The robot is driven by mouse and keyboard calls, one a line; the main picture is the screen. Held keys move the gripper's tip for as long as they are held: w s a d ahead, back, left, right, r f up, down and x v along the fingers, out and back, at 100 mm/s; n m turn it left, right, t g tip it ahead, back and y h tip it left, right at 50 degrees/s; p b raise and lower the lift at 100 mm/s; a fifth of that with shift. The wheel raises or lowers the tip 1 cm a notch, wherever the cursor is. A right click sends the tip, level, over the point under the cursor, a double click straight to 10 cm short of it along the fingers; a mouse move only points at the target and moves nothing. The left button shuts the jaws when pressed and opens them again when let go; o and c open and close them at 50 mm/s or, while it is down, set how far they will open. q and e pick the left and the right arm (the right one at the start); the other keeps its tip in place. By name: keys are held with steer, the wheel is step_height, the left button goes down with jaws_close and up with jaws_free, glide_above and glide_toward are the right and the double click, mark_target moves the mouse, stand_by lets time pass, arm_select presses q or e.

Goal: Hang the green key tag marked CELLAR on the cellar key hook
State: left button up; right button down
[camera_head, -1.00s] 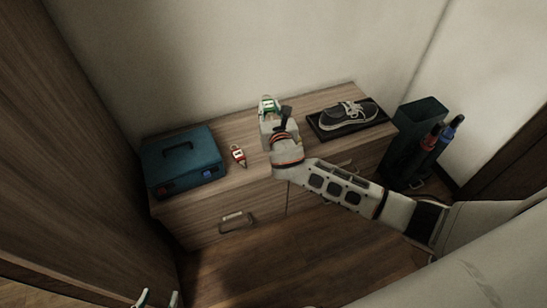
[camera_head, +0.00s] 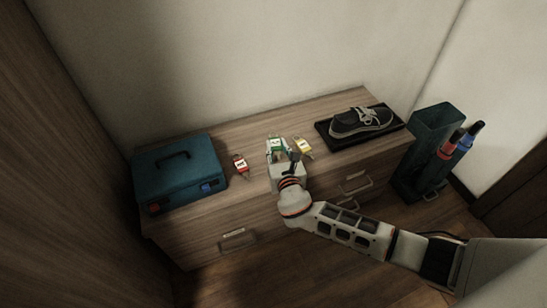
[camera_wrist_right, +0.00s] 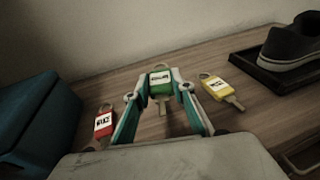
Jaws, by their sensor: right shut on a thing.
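The green key tag (camera_head: 276,143) is between the fingertips of my right gripper (camera_head: 277,152), over the cabinet top. In the right wrist view the green tag (camera_wrist_right: 160,80) shows a white label, too blurred to read surely, with a key hanging below it. My right gripper (camera_wrist_right: 159,84) is shut on it there, and the tag looks raised off the wood. A red key tag (camera_head: 240,163) lies to the left and a yellow key tag (camera_head: 303,146) to the right, both on the wood. My left gripper is not in view. No key hook shows.
The wooden cabinet (camera_head: 235,135) bears a teal box (camera_head: 180,170) at left and a dark shoe (camera_head: 361,122) on a black tray (camera_head: 330,143) at right. A dark green bin (camera_head: 436,125) with umbrella-like handles stands right of it. A plain wall rises behind.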

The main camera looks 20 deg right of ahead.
mark_target(276, 162)
step_height(276, 162, down, 2)
step_height(276, 162, down, 4)
steer(key=shift+r+b, duration=0.2)
steer(key=shift+b, duration=0.75)
steer(key=shift+w+r, duration=0.1)
steer(key=shift+r, duration=0.15)
steer(key=shift+f, duration=0.25)
steer(key=c, duration=2)
jaws_free()
steer(key=o, duration=0.3)
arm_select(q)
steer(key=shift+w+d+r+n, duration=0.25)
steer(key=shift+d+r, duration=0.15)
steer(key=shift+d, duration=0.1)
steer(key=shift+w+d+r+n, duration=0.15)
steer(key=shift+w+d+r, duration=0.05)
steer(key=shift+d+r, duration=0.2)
